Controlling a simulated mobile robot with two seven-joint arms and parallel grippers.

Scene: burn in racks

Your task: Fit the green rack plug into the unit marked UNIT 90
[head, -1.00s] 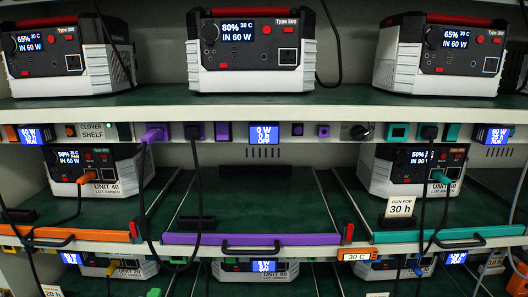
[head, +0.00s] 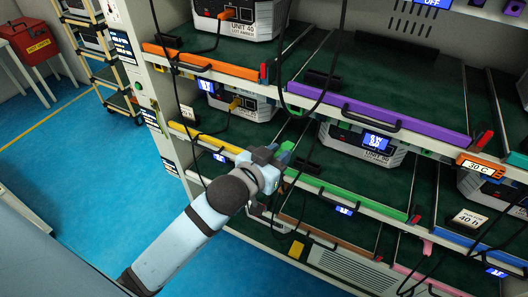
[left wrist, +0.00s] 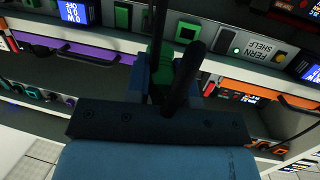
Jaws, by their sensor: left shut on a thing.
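My left gripper (head: 274,155) is in front of the shelf bay with the green front strip. It is shut on the green rack plug (head: 287,147), which shows small at its tip. In the left wrist view the green plug (left wrist: 160,82) is between the fingers, with a dark cable rising from it. A white and black unit (head: 362,153) with a lit display sits in that bay, right of the gripper. Its label starts with UNIT, but I cannot read the number surely. The plug looks apart from this unit. My right gripper is not in view.
Dark cables hang in front of the shelves. UNIT 40 (head: 238,22) sits in the upper left bay with an orange plug. A purple strip (head: 375,112) with a handle fronts the bay above. Blue floor (head: 90,180) is clear at the left.

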